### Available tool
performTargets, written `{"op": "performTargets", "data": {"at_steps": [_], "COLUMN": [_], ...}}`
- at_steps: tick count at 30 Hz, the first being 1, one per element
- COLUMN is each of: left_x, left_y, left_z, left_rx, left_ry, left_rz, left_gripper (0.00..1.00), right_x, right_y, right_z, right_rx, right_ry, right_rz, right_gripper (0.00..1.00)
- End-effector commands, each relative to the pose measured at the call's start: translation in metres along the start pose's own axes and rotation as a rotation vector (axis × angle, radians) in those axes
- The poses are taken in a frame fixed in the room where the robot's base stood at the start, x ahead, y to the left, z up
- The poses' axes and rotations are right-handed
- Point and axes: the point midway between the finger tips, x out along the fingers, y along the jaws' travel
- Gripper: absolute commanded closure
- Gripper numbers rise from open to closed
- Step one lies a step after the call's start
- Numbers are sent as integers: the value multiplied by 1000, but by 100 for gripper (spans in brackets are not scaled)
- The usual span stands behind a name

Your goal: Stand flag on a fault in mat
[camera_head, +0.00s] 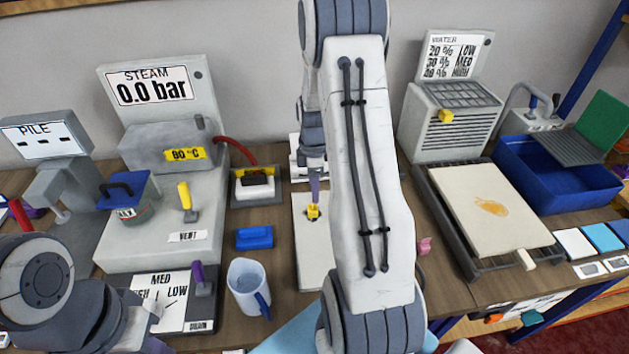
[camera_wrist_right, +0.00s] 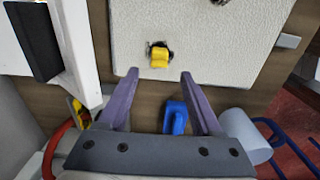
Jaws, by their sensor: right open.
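A small yellow flag (camera_head: 313,211) stands on the pale mat (camera_head: 312,254), at a dark ragged fault (camera_wrist_right: 157,46). In the right wrist view, the flag (camera_wrist_right: 159,59) overlaps the fault's lower edge; I cannot tell whether its base is inside it. The mat (camera_wrist_right: 205,40) is cream and textured. My right gripper (camera_wrist_right: 160,74) is open, its two purple fingers apart, just short of the flag and not touching it. In the head view, my right gripper (camera_head: 314,182) is above the flag, and my arm hides the mat's right part.
A blue block (camera_head: 254,238) and a pale blue mug (camera_head: 247,286) stand left of the mat. The steam unit (camera_head: 160,140) is further left. Right of my arm are a rack with a stained cream mat (camera_head: 488,207) and a blue basin (camera_head: 565,172).

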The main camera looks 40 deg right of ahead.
Motion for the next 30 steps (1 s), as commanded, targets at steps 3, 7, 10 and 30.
{"op": "performTargets", "data": {"at_steps": [3,7,10,30], "left_x": [6,7,7,7], "left_y": [0,0,0,0], "left_z": [0,0,0,0], "left_rx": [0,0,0,0], "left_ry": [0,0,0,0], "left_rz": [0,0,0,0], "left_gripper": [100,100,100,100], "right_x": [-18,-29,-32,-130], "right_y": [1,0,0,-248], "right_z": [0,0,0,-199], "right_rx": [0,0,0,240], "right_ry": [0,0,0,62], "right_rz": [4,1,0,-15], "right_gripper": [34,34,34,34]}}
